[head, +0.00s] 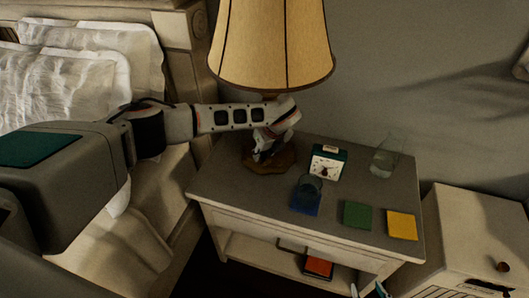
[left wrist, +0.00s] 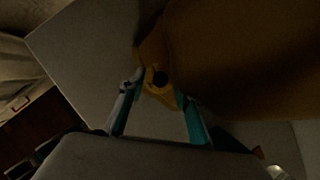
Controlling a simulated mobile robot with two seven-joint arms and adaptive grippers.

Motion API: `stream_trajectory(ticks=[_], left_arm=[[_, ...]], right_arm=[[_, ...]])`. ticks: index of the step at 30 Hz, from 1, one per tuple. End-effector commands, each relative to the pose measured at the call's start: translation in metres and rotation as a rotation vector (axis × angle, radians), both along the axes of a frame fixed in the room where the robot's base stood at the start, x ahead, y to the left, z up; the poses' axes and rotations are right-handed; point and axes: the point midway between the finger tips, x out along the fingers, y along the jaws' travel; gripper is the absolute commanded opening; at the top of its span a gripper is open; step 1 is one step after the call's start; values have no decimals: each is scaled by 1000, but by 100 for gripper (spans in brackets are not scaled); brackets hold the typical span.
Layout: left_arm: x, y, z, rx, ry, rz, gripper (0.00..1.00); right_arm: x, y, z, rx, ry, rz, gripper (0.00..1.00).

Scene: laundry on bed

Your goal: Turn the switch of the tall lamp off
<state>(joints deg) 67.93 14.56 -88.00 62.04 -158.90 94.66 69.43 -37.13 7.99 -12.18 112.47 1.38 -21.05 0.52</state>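The tall lamp has a lit-looking tan shade (head: 272,45) and a brown wooden base (head: 270,165) on the nightstand. My left gripper (head: 262,150) is under the shade, at the lamp's stem. In the left wrist view its two teal fingers (left wrist: 160,92) are spread apart, with part of the brown lamp body (left wrist: 152,52) between and beyond their tips. A small dark round knob (left wrist: 160,78), seemingly the switch, shows between the fingertips. I cannot tell whether the fingers touch it. My right gripper's fingertips (head: 368,291) show apart at the bottom edge of the head view.
The nightstand (head: 235,190) holds a small clock (head: 327,162), a clear glass (head: 385,158), another glass on a blue coaster (head: 306,205), a green coaster (head: 357,215) and a yellow one (head: 401,224). A bed with pillows (head: 85,65) is left; a pale box (head: 470,240) is right.

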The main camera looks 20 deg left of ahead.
Motion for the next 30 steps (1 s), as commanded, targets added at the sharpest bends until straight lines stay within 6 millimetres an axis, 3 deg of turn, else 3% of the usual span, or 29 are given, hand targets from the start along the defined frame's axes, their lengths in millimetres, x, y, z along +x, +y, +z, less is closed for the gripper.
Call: stream_trajectory(ticks=[7,13,24,30], left_arm=[[0,-1,4,0,-3,-2,33],[-7,-8,30,0,-4,-3,33],[-66,-66,28,-1,-1,-6,33],[-87,-85,28,0,0,-2,33]], right_arm=[[-1,-2,-2,-4,5,1,40],[-1,-1,-1,-3,3,1,40],[-1,0,-1,-1,2,0,40],[-1,0,-1,-1,2,0,40]])
